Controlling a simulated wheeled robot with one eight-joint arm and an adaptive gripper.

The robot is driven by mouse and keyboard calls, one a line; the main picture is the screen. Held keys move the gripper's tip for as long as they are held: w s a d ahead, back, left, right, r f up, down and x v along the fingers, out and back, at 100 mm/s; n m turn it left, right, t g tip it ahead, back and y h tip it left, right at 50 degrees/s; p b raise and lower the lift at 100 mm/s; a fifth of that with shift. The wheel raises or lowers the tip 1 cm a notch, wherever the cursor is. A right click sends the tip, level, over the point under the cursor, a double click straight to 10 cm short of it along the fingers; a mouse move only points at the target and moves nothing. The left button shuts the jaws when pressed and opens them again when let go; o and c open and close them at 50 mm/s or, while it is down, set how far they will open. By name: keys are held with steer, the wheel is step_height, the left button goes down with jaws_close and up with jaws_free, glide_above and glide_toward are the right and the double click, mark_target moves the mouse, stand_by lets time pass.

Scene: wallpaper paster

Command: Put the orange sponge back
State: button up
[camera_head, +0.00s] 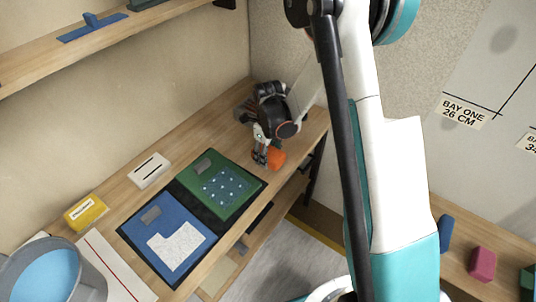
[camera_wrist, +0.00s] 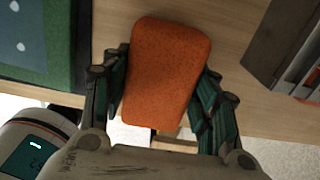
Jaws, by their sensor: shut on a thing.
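The orange sponge (camera_head: 277,158) is at the right part of the wooden bench, near its front edge, just right of the green panel. My gripper (camera_head: 262,154) points down at it. In the wrist view the sponge (camera_wrist: 168,70) is a rounded orange block between the two dark green fingers of my gripper (camera_wrist: 165,85), one finger along each side. The gripper is shut on it. I cannot tell whether the sponge touches the bench top or is slightly above it.
A green panel with pale dots (camera_head: 240,197) and a blue panel (camera_head: 160,232) lie on the bench. A white box (camera_head: 149,170), a yellow box (camera_head: 86,212) and a bucket (camera_head: 88,283) stand further left. Blue (camera_head: 447,233), pinkish-red (camera_head: 482,264) and green blocks (camera_head: 527,284) sit on the right-hand ledge.

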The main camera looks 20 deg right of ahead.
steer(key=shift+f, duration=0.1)
steer(key=o, duration=1.1)
